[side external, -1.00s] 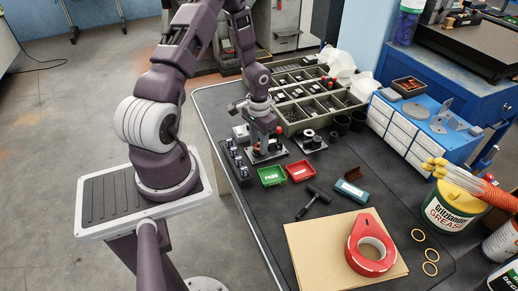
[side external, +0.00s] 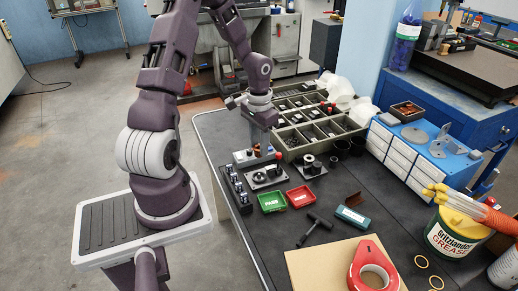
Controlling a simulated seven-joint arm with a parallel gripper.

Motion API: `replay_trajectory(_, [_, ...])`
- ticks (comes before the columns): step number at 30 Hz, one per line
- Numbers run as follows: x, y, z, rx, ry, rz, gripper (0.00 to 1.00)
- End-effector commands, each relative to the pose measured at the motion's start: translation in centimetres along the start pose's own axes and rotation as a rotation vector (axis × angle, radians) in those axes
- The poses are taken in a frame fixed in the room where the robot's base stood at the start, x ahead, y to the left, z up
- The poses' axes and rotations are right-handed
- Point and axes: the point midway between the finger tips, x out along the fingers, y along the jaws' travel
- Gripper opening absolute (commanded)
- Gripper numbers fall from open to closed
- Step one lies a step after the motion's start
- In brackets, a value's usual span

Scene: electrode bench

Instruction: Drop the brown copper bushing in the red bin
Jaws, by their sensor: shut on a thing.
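My gripper (side external: 262,140) points down above the black fixture plates on the bench and is shut on a small brown piece, apparently the copper bushing (side external: 257,151). The piece is tiny and partly hidden by the fingers. It appears to hang above a fixture plate (side external: 266,184). The red bin (side external: 301,197) is a small open tray with a white label, on the bench in front and slightly right of my gripper. It looks empty.
A green bin (side external: 271,202) labelled PASS stands left of the red bin. A red-topped post (side external: 278,156) stands close beside my gripper. A second fixture (side external: 312,167) and a compartment tray (side external: 318,120) stand behind. A black hammer-like tool (side external: 315,226) lies in front.

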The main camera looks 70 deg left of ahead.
Motion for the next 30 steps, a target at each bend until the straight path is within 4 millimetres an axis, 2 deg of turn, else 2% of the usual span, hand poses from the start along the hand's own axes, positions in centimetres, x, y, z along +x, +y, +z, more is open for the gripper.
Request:
replay_trajectory(4, [0.1, 0.3, -0.2, 0.010, 0.001, 0.000, 0.00])
replay_trajectory(7, [0.5, 1.9, -1.3, 0.075, 0.002, 0.000, 0.00])
replay_trajectory(12, [1.8, 7.6, -3.9, 0.279, 0.002, 0.001, 0.00])
replay_trajectory(15, [2.5, 11.2, -5.0, 0.400, 0.001, -0.001, 0.00])
replay_trajectory(18, [3.1, 13.9, -5.5, 0.484, 0.001, -0.002, 0.00])
replay_trajectory(22, [3.8, 15.1, -5.6, 0.525, 0.000, -0.003, 0.00])
replay_trajectory(30, [6.9, 15.1, -5.7, 0.525, 0.000, -0.003, 0.00])
